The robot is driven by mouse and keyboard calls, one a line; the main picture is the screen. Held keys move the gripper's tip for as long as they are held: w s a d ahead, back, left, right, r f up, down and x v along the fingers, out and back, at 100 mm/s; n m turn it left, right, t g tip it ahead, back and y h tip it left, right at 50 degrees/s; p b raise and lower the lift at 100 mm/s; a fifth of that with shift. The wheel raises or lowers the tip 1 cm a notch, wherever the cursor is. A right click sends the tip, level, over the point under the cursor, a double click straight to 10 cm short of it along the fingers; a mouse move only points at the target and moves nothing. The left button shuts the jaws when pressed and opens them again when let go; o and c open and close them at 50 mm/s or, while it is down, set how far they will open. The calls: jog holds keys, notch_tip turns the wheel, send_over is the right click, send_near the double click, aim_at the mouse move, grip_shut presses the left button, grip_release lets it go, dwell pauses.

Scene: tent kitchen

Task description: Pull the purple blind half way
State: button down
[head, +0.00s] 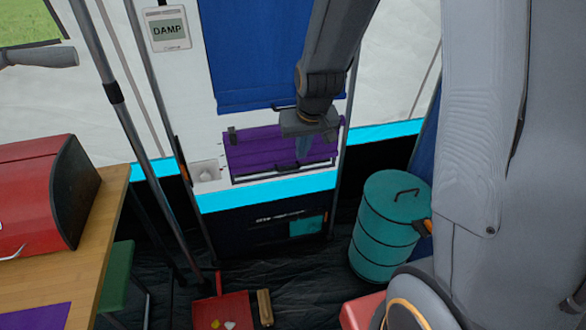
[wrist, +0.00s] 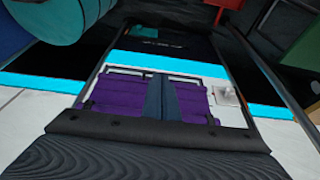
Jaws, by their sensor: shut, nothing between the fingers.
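The purple blind (head: 253,149) hangs in a small frame in the white tent door panel, below a larger blue blind (head: 245,55). A dark bar runs along the purple blind's lower edge. In the wrist view, which looks upside down, the purple blind (wrist: 120,96) spreads to both sides of my fingers. My gripper (head: 303,150) is in front of the purple blind, right of its middle. Its two fingers (wrist: 162,97) are together with nothing held. They hide part of the blind, and I cannot tell whether they touch it.
A teal barrel (head: 385,240) stands at the lower right. A wooden table (head: 95,225) with a red box (head: 40,195) is at the left. Grey poles (head: 130,130) stand left of the door. A red dustpan (head: 222,308) and a brush (head: 265,307) lie on the dark floor.

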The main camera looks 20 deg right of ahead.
jog(key=w+f+t+b, duration=0.2)
jog(key=w+f, duration=0.3)
jog(key=w, duration=0.5)
send_near(290, 163)
jog(key=shift+w+a+f, duration=0.4)
jog(key=shift+w+a, duration=0.2)
jog(key=shift+w, duration=0.15)
jog(key=shift+s+f, duration=0.25)
jog(key=shift+f, duration=0.6)
jog(key=shift+s+f, duration=0.25)
jog(key=shift+f, duration=0.6)
jog(key=shift+f, duration=0.1)
